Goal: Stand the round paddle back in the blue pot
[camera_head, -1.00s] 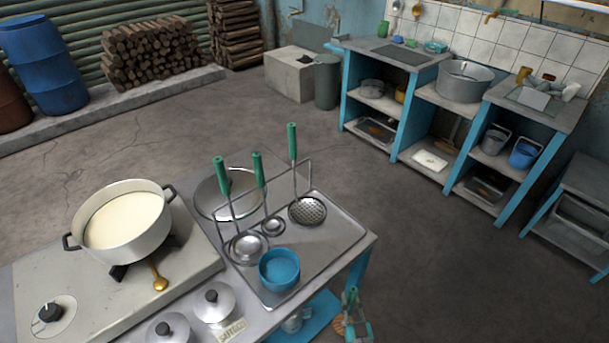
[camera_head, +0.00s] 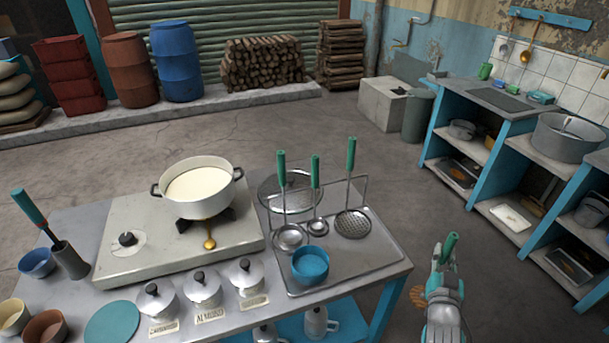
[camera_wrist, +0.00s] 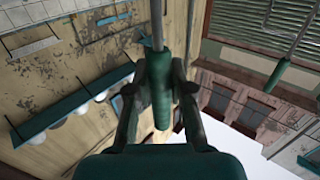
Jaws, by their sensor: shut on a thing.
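My gripper (camera_head: 447,262) is right of the metal table and shut on a green handle (camera_head: 450,245). The wrist view shows the green handle (camera_wrist: 161,95) between the fingers, with a thin metal shaft running up out of the picture. A brownish round shape (camera_head: 417,297) shows beside my gripper, partly hidden; it looks like the round paddle's head. The blue pot (camera_head: 311,266) stands upright at the front of the metal tray on the table, left of and apart from my gripper.
A rack on the tray (camera_head: 372,262) holds several green-handled ladles and a skimmer (camera_head: 352,223) behind the pot. A white pot of milk (camera_head: 197,188) stands on the stove. Lidded canisters (camera_head: 202,288) line the front. Floor right of the table is clear.

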